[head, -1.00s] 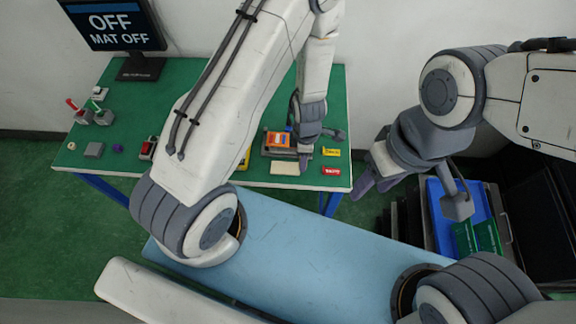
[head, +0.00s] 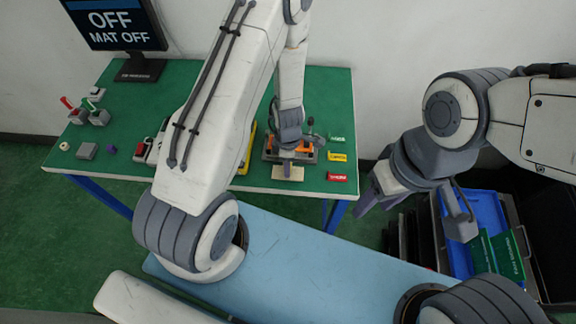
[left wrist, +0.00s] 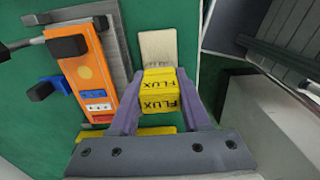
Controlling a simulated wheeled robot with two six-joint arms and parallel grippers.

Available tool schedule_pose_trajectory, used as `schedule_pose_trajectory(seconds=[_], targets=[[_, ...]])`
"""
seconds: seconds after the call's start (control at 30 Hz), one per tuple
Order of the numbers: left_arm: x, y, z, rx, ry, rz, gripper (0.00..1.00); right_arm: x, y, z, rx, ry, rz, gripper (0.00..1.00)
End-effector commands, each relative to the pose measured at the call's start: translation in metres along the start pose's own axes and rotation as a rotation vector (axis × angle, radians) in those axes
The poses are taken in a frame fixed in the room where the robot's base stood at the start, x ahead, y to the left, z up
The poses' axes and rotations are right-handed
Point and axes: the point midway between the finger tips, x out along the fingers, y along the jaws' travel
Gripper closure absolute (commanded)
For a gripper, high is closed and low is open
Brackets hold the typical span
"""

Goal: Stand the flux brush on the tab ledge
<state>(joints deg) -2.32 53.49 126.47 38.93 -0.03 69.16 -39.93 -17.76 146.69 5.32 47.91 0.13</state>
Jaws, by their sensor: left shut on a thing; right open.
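The flux brush shows in the left wrist view as a yellow block marked FLUX (left wrist: 160,92). My left gripper (head: 288,167) is shut on it, with a purple finger on each side. In the head view the gripper hides the brush. A tan pad, apparently the tab ledge (head: 276,174), lies at the front of the grey fixture and partly under the gripper. It also shows just beyond the brush in the left wrist view (left wrist: 157,48). I cannot tell whether brush and ledge touch. My right gripper (head: 372,196) is open and empty, off the table's right side.
An orange device (left wrist: 88,72) on a grey fixture stands close beside the left gripper. Green, yellow (head: 338,156) and red (head: 338,177) labels lie to the right. Small levers (head: 98,115) stand at the far left. A blue bin (head: 474,222) is at the right.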

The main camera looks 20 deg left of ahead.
Motion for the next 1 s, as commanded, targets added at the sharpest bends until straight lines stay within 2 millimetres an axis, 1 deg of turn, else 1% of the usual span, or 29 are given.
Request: schedule_pose_trajectory(seconds=[0.1,0.23,0.27,0.3,0.33,0.6,0.73,0.87,1.0], targets=[[-0.001,0.0,0.0,0.0,0.0,0.0,1.0,-0.001,0.0,0.0,0.0,0.0,0.0,0.5],[0.004,0.0,0.0,0.0,0.0,0.0,1.0,0.004,0.0,0.0,0.0,0.001,0.0,0.5],[0.002,0.0,0.0,0.0,0.0,0.0,0.42,0.002,0.0,0.0,0.0,0.0,0.0,0.5],[0.002,0.0,0.0,0.0,0.0,0.0,0.26,0.002,0.0,0.0,0.0,0.0,0.0,0.5],[0.002,0.0,0.0,0.0,0.0,0.0,0.23,0.002,0.0,0.0,0.0,0.0,0.0,0.5],[0.002,0.0,0.0,0.0,0.0,0.0,0.23,0.002,0.0,0.0,0.0,0.0,0.0,0.5],[-0.001,0.0,0.0,0.0,0.0,0.0,0.23,-0.001,0.0,0.0,0.0,0.0,0.0,0.5],[-0.011,0.0,0.0,0.0,0.0,0.0,0.23,-0.011,-0.001,-0.001,-0.002,0.0,0.0,0.5],[-0.028,0.0,0.0,0.0,0.0,0.0,0.23,-0.028,-0.002,-0.002,-0.004,0.0,0.0,0.5]])
